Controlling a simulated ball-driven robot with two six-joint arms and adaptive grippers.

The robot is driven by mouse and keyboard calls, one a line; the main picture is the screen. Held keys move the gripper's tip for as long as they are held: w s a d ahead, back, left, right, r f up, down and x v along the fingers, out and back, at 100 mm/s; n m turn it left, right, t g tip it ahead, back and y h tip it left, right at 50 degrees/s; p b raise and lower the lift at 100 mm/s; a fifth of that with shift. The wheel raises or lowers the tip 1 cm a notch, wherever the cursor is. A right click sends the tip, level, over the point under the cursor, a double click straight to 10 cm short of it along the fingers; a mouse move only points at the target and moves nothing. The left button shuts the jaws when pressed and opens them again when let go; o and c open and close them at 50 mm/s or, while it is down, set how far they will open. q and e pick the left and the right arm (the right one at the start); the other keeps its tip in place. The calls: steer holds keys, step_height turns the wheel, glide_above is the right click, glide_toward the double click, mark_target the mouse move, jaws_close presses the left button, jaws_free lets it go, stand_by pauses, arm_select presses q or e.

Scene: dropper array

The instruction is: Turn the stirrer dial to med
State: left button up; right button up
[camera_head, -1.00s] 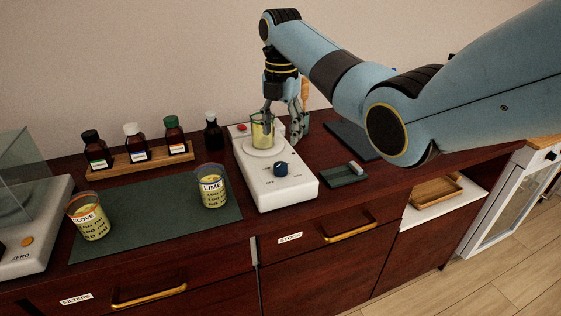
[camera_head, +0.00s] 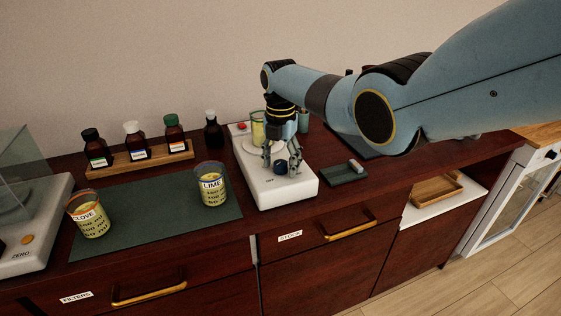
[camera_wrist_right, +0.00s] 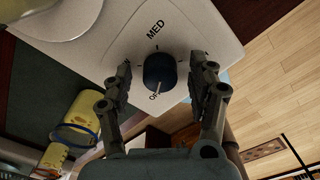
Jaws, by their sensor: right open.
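The stirrer (camera_head: 284,188) is a white box on the counter, with a dark blue dial (camera_head: 281,168) on its top near the front. In the right wrist view the dial (camera_wrist_right: 159,70) has a pale pointer line directed at the OFF label, and the MED label (camera_wrist_right: 156,29) is on the opposite side. My right gripper (camera_head: 281,170) points down over the dial. Its fingers (camera_wrist_right: 160,75) are open, one on each side of the dial, with gaps visible. A beaker of yellowish liquid (camera_head: 258,127) stands at the stirrer's back. My left gripper is out of view.
A LIME beaker (camera_head: 212,190) and a CLOVE beaker (camera_head: 89,220) stand on a dark green mat (camera_head: 150,220) at left. Several bottles stand behind. A small dark tray (camera_head: 345,177) with a pale block lies right of the stirrer.

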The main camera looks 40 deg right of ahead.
steer(key=c, duration=1.2)
steer(key=shift+o, duration=0.2)
steer(key=shift+m, duration=0.3)
